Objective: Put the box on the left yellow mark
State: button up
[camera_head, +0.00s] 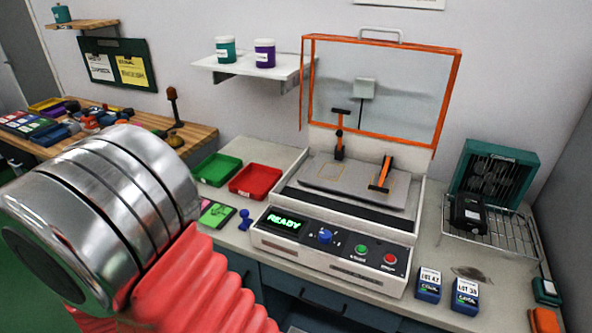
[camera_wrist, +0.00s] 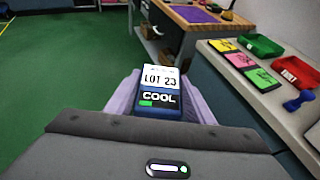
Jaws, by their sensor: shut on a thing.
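A blue box (camera_wrist: 159,92) with a white label reading "LOT 23" and "COOL" is held between the pale purple fingers of my gripper (camera_wrist: 160,100) in the wrist view. The gripper is shut on it, away from the bench, with green floor behind. The head view shows neither box nor gripper. There, the left yellow mark (camera_head: 332,171) is a thin outline on the grey plate (camera_head: 352,193) of the test machine, beside a black upright clamp (camera_head: 339,146). A second clamp with an orange arm (camera_head: 384,172) stands over the right mark. The left mark looks empty.
The machine's orange-framed clear lid (camera_head: 455,90) is raised; its screen (camera_head: 284,222) reads "READY". Two blue boxes, LOT 47 (camera_head: 428,286) and LOT 38 (camera_head: 465,297), stand right of it. A wire rack (camera_head: 510,238) holds a dark box. Red (camera_head: 256,181) and green (camera_head: 215,169) trays lie left.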

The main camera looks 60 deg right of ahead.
jog(key=shift+d, duration=0.1)
jog(key=d+r+m+g+h, duration=0.3)
jog(key=d+m+h, duration=0.1)
jog(key=d, duration=1.1)
jog(key=d+r+m+g+h, duration=0.3)
jog(key=d+m+h, duration=0.15)
jog(key=d, duration=0.95)
jog(key=s+d+r+m+g, duration=0.1)
jog(key=s+d+m+g, duration=0.3)
jog(key=s+d, duration=0.3)
jog(key=s+d+r+m+g, duration=0.1)
jog(key=s+d+m+g, duration=0.4)
jog(key=d, duration=1.1)
jog(key=s+g, duration=0.1)
jog(key=s, duration=0.2)
jog(key=shift+s+d+r, duration=0.25)
jog(key=shift+s, duration=0.05)
jog(key=shift+h, duration=0.35)
jog(key=s+d, duration=0.1)
jog(key=d, duration=0.4)
jog(key=s+d, duration=0.1)
jog(key=d, duration=0.5)
jog(key=s+d, duration=0.2)
jog(key=d, duration=0.4)
jog(key=shift+s+d, duration=0.1)
jog(key=shift+d, duration=0.15)
